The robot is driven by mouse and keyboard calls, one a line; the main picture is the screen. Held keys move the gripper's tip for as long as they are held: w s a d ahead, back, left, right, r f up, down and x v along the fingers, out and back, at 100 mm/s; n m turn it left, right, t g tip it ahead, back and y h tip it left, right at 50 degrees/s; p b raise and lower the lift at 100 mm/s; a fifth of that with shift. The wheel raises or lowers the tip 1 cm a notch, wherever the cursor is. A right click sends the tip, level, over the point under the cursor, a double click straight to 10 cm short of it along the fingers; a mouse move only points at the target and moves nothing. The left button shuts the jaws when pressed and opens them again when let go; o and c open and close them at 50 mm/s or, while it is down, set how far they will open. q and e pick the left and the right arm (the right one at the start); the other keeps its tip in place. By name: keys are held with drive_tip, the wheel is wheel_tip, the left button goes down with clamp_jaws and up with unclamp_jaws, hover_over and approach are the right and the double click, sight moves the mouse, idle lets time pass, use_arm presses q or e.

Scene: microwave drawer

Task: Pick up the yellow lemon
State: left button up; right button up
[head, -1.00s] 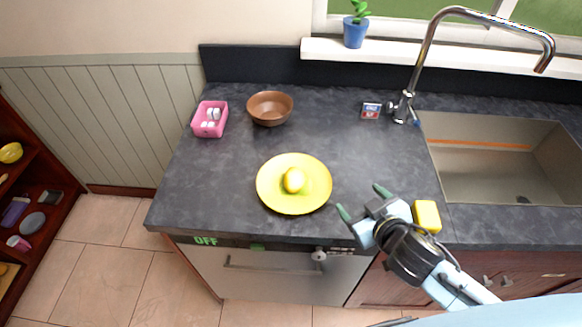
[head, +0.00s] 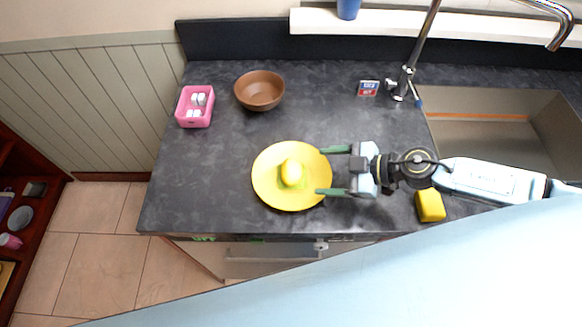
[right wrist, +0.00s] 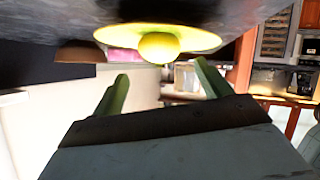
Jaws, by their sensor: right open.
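The yellow lemon (head: 291,172) lies on a yellow plate (head: 272,196) near the front of the dark counter. My right gripper (head: 322,171) is open, its two green fingers pointing left at the plate's right rim. The lemon is beyond the fingertips, and nothing is between them. In the right wrist view, the lemon (right wrist: 159,47) and the plate (right wrist: 205,40) appear past the open fingers (right wrist: 160,84), near the top of the picture. My left gripper is not in view.
A brown bowl (head: 259,91) and a pink box (head: 184,106) with white items stand at the back left. A yellow sponge (head: 430,206) lies below my right forearm. The faucet (head: 404,82) and sink (head: 478,133) are at the right. The counter left of the plate is clear.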

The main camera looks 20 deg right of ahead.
sight(299, 171)
drive_tip(key=x, duration=0.8)
drive_tip(key=shift+w+a, duration=0.15)
drive_tip(key=shift+a, duration=0.05)
drive_tip(key=c, duration=0.8)
drive_tip(key=shift+r, duration=0.1)
